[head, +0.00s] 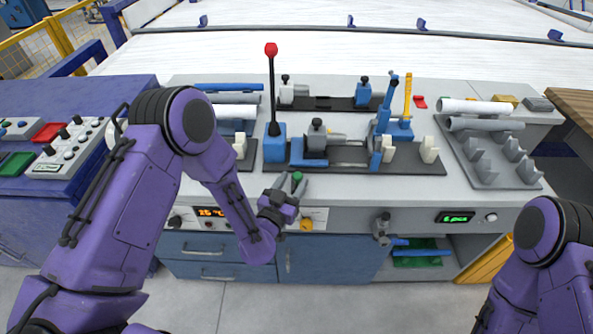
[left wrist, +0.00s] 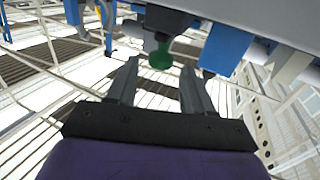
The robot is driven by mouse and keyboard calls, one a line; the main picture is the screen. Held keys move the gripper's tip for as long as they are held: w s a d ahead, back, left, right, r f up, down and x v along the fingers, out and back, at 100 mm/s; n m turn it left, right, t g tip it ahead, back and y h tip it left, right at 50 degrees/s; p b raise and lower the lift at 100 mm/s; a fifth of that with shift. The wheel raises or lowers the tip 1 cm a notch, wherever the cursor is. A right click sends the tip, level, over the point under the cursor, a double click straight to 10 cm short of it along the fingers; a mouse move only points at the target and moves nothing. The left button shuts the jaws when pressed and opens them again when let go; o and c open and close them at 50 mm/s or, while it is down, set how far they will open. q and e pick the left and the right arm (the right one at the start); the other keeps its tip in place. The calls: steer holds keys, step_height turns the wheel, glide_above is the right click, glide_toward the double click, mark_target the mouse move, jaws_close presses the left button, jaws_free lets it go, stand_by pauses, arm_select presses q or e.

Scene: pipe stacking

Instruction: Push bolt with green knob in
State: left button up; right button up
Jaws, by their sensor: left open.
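The green knob (head: 297,176) sits at the front edge of the grey workbench, in front of the blue clamp fixture. My left gripper (head: 290,184) is open, with its fingers around the knob's position in the head view. In the left wrist view, the green knob (left wrist: 161,59) shows between and just beyond the two open fingertips (left wrist: 160,72), and no contact is visible. The bolt's shaft is mostly hidden behind the knob. On my right side only arm links show; the right gripper is out of view.
The red-knobbed lever (head: 271,80) stands upright behind the left gripper. Blue and yellow upright handles (head: 407,95) rise to its right. Grey pipes (head: 480,123) lie on a rack at right. The bench front has a display panel and blue drawers (head: 215,246).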

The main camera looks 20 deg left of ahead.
mark_target(295, 178)
arm_select(q)
steer(key=w, duration=0.3)
steer(key=shift+w+d, duration=0.25)
steer(key=shift+w, duration=0.1)
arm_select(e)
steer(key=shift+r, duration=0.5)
